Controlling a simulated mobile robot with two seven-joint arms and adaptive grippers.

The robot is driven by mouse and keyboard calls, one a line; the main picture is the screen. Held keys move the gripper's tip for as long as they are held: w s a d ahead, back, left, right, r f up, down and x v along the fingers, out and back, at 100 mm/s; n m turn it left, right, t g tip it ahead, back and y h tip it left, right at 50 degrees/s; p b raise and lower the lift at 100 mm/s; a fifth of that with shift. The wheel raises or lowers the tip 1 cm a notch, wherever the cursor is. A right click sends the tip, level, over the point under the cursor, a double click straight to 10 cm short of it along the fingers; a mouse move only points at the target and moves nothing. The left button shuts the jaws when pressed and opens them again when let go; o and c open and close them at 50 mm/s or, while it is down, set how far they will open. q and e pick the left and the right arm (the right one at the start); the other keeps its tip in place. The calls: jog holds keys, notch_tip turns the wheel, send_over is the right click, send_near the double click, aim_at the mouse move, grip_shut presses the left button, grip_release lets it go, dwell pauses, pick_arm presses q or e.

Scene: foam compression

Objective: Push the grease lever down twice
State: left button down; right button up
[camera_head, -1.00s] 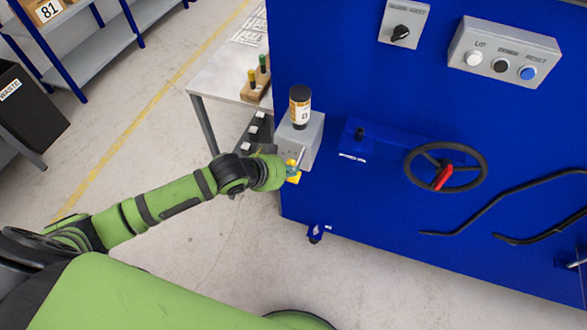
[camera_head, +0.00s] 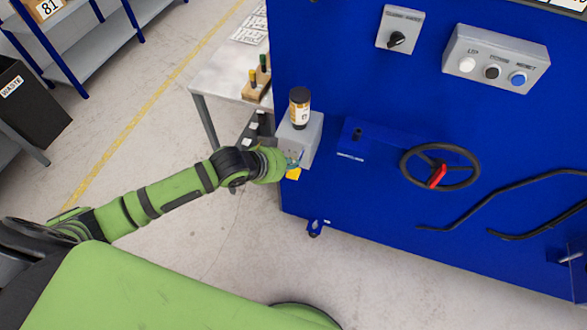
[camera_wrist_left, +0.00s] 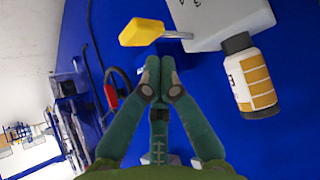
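The grease lever is a thin metal rod (camera_wrist_left: 175,36) with a yellow handle (camera_head: 293,174), fixed to a grey box (camera_head: 303,140) on the blue machine. A bottle with an orange and white label (camera_head: 299,107) stands on the box. My left gripper (camera_head: 294,160) is at the box's front, just above the yellow handle in the head view. In the left wrist view, which looks upside down, its fingertips (camera_wrist_left: 160,68) are together with nothing between them. The yellow handle (camera_wrist_left: 141,32) shows beyond the tips; contact cannot be told. My right gripper is out of view.
The blue machine carries a handwheel with a red grip (camera_head: 438,176), a selector switch (camera_head: 398,38) and a button panel (camera_head: 494,66). A grey side table (camera_head: 222,85) stands to the left of the box. Open floor lies in front.

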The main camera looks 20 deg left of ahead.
pick_arm(q)
notch_tip(320, 180, up, 3)
jog(key=shift+f+p, duration=0.1)
jog(key=shift+p, duration=1)
jog(key=shift+r, duration=0.9)
